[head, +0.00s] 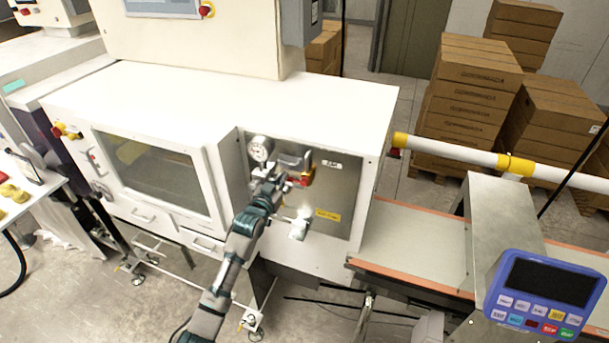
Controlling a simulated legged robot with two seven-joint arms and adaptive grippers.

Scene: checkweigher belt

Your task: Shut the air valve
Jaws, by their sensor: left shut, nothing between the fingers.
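The air valve (304,178), with a red and yellow part, sits on the grey recessed panel of the white machine. It is beside a round pressure gauge (260,148) and grey metal fittings (292,159). My left gripper (273,180) is shut and empty at the panel, just left of the valve and below the gauge. It covers part of the fittings, and I cannot tell whether it touches the valve. The valve's handle position is too small to tell. My right gripper is not in view.
A small white label (332,165) and a yellow label (327,215) are on the panel. A pale fitting (300,226) sticks out below the valve. A conveyor belt (411,232) runs right, past a blue control display (543,295). Stacked cartons (470,92) stand behind.

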